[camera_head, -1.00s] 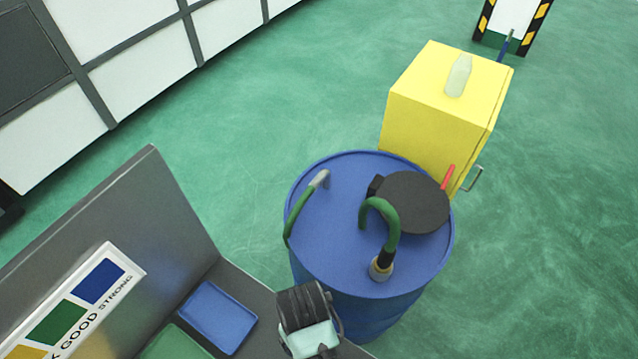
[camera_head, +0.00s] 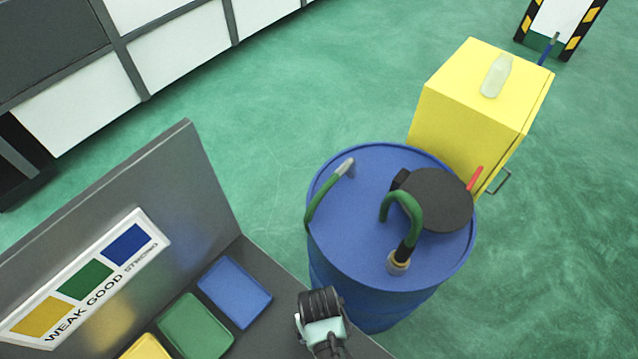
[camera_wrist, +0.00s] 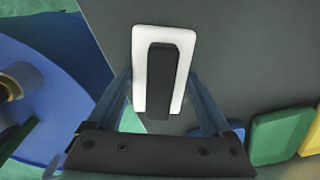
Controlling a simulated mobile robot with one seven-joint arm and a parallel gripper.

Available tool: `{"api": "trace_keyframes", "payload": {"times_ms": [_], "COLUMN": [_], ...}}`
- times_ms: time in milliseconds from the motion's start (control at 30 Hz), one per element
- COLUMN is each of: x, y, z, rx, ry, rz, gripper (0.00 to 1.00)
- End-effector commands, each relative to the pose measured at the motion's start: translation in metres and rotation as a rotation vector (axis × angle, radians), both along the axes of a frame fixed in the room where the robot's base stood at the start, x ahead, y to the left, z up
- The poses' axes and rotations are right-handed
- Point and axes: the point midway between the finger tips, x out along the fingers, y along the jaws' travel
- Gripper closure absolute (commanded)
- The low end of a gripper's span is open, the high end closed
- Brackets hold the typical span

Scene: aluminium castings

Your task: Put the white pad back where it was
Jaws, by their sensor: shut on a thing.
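The white pad (camera_wrist: 140,60) is a small rectangular plate with rounded corners and a raised black grip along its middle. In the wrist view it lies over the plain grey bench surface (camera_wrist: 235,50). My gripper (camera_wrist: 162,82) has a finger on each side of the black grip and is shut on the pad. Whether the pad touches the bench or hangs just above it I cannot tell. The pad is not visible in the head view.
Blue (camera_head: 235,290), green (camera_head: 195,326) and yellow (camera_head: 146,348) trays line the bench below a WEAK/GOOD/STRONG sign (camera_head: 90,280). A blue drum (camera_head: 345,240) with green hoses stands close beside the bench. A yellow cabinet (camera_head: 465,115) with a bottle stands behind. Green floor is open between drum and wall.

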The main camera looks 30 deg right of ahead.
Motion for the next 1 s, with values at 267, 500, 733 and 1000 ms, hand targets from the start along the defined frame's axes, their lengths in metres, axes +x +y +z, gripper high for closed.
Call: {"api": "trace_keyframes", "payload": {"times_ms": [267,500,733,1000], "x": [0.0,0.0,0.001,0.001], "y": [0.0,0.0,0.0,0.0], "z": [-0.003,0.001,0.027,0.08], "rx": [0.0,0.0,-0.001,-0.001], "ry": [0.0,0.0,-0.004,-0.004], "rz": [0.0,0.0,0.0,0.0], "gripper": [0.0,0.0,0.0,0.0]}}
